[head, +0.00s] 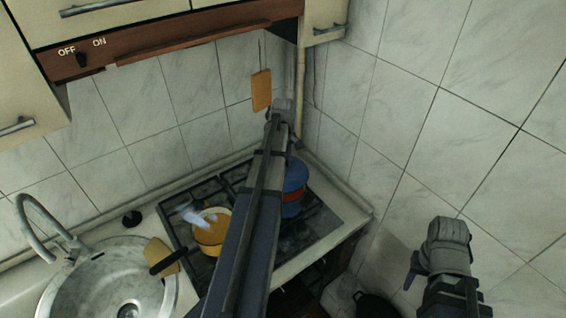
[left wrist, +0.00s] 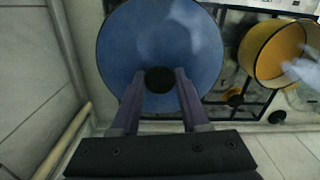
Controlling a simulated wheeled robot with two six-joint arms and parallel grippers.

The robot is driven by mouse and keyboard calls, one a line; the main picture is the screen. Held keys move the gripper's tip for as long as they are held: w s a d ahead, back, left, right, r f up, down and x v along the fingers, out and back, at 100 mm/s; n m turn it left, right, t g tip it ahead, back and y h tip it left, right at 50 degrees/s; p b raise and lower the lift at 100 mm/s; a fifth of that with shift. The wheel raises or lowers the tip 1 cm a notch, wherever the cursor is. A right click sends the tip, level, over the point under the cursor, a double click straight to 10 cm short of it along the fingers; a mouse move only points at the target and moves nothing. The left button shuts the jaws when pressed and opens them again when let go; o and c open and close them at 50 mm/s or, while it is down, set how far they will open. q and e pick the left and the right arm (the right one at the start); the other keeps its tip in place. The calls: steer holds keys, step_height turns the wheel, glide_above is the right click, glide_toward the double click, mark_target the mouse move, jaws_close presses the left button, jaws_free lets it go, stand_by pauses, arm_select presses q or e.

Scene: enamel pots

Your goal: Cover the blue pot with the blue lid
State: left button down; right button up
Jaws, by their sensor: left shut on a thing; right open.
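The blue lid (left wrist: 160,40) fills the middle of the left wrist view, and its black knob (left wrist: 159,80) sits between the fingers of my left gripper (left wrist: 160,82), which is shut on it. I cannot tell whether lid and pot touch. My right gripper (head: 413,270) is open and empty, low at the right, away from the stove.
A yellow pot (head: 211,235) stands left of the blue pot, with a blurred whitish thing (head: 192,213) at its rim. A sink (head: 110,285) with a tap is at the left. Tiled walls close the corner. An orange board (head: 261,90) hangs above the stove.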

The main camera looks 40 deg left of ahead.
arm_select(q)
steer(key=shift+f+b, duration=2.05)
steer(key=shift+f, duration=0.2)
steer(key=shift+f+b, duration=0.4)
steer(key=shift+f, duration=0.05)
steer(key=shift+c, duration=1.6)
jaws_free()
steer(key=shift+r, duration=0.1)
step_height(320, 180, up, 8)
steer(key=p, duration=0.8)
steer(key=shift+f, duration=0.2)
